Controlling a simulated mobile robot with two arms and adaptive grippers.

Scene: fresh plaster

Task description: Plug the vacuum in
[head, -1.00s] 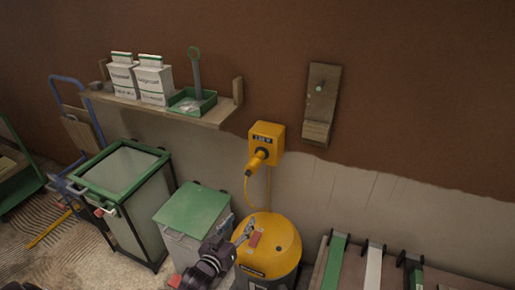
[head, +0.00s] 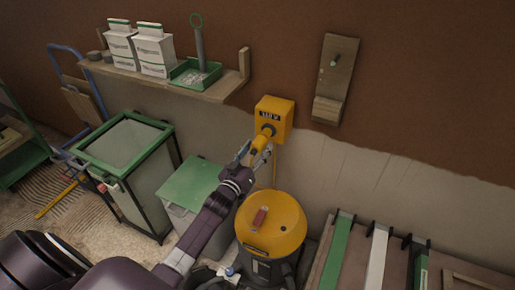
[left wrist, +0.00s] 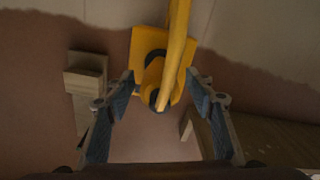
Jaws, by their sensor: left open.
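The yellow socket box (head: 275,113) is on the wall, with a dark round outlet on its front. The yellow plug (head: 259,143) is at that outlet, its cord hanging toward the yellow vacuum (head: 271,222) on the floor below. In the left wrist view the plug (left wrist: 154,76) is against the socket box (left wrist: 143,45); I cannot tell how deep it sits. My left gripper (head: 256,156) is open at the plug. In the wrist view its fingers (left wrist: 162,86) stand on either side of the plug with gaps. My right gripper is not in view.
A shelf (head: 218,92) with bags and a green tray (head: 195,72) is left of the socket. A wooden wall piece (head: 338,75) is to the right. A green-lidded bin (head: 191,186) and a green-framed bin (head: 122,150) stand below; leaning boards (head: 376,258) are at right.

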